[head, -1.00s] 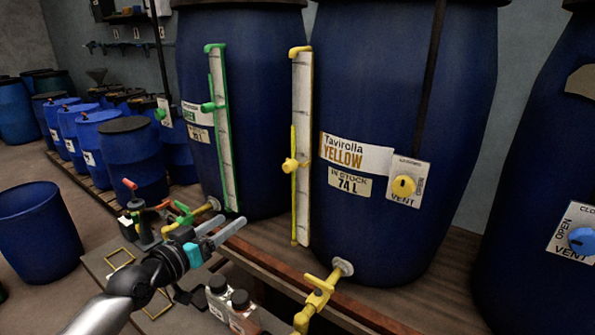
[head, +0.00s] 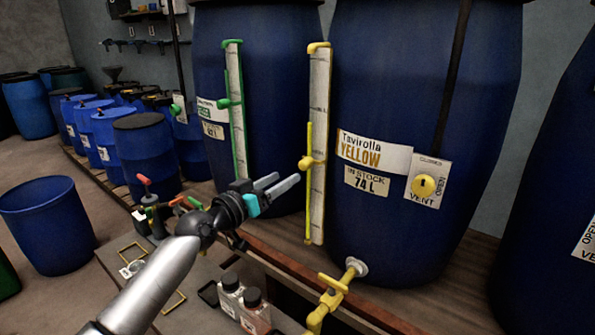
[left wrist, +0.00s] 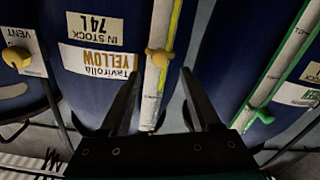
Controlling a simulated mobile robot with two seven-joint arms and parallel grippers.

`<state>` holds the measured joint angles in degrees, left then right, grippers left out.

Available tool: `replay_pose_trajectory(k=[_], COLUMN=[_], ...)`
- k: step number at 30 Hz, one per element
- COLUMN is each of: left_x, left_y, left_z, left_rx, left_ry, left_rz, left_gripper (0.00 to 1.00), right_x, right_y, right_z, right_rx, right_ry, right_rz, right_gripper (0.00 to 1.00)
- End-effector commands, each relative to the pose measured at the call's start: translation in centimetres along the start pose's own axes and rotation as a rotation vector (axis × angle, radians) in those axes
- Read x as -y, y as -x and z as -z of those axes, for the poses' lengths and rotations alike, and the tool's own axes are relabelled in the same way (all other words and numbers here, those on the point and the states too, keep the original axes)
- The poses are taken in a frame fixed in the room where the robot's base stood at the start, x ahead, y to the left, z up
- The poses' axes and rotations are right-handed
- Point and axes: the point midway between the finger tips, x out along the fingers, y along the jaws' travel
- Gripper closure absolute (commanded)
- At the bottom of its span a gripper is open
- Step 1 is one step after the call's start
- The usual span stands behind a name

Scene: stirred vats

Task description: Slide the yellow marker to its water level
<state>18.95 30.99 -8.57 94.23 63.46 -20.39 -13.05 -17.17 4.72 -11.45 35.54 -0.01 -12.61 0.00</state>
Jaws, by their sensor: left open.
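The yellow marker (head: 306,162) is a knob on the white sight gauge (head: 319,110) in front of the blue vat labelled Tavirolla YELLOW (head: 380,90). It sits around mid-height of the gauge, beside a yellow strip. In the left wrist view, which is upside down, the yellow marker (left wrist: 159,57) lies beyond the fingertips, roughly between them. My left gripper (head: 288,183) is open and empty, a little left of and below the marker, apart from it. It also shows in the left wrist view (left wrist: 160,78). The water level cannot be made out. My right gripper is not in view.
A green gauge with a green marker (head: 225,103) stands on the vat to the left. A yellow vent knob (head: 424,186) is at the right. A yellow tap (head: 332,284) and bottles (head: 254,310) are below. Blue barrels stand at the left.

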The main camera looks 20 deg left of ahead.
Motion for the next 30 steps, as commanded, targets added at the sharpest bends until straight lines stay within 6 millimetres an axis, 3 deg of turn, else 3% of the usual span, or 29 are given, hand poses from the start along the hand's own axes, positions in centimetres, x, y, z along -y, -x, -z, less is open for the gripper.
replay_pose_trajectory(k=[12, 27, 30], left_x=[0.0, 0.0, 0.0], left_y=[-5.4, -6.5, -6.5], left_z=[-0.1, 0.0, 0.0], left_rx=[-0.001, 0.0, 0.001], left_ry=[0.001, 0.001, 0.001], left_rz=[0.0, -0.001, 0.0], left_gripper=[0.36, 0.36, 0.46], right_x=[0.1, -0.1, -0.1], right_y=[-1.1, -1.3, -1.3], right_z=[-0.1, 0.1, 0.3], right_rx=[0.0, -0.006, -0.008], right_ry=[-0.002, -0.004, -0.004], right_rz=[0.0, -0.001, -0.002], right_gripper=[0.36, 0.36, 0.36])
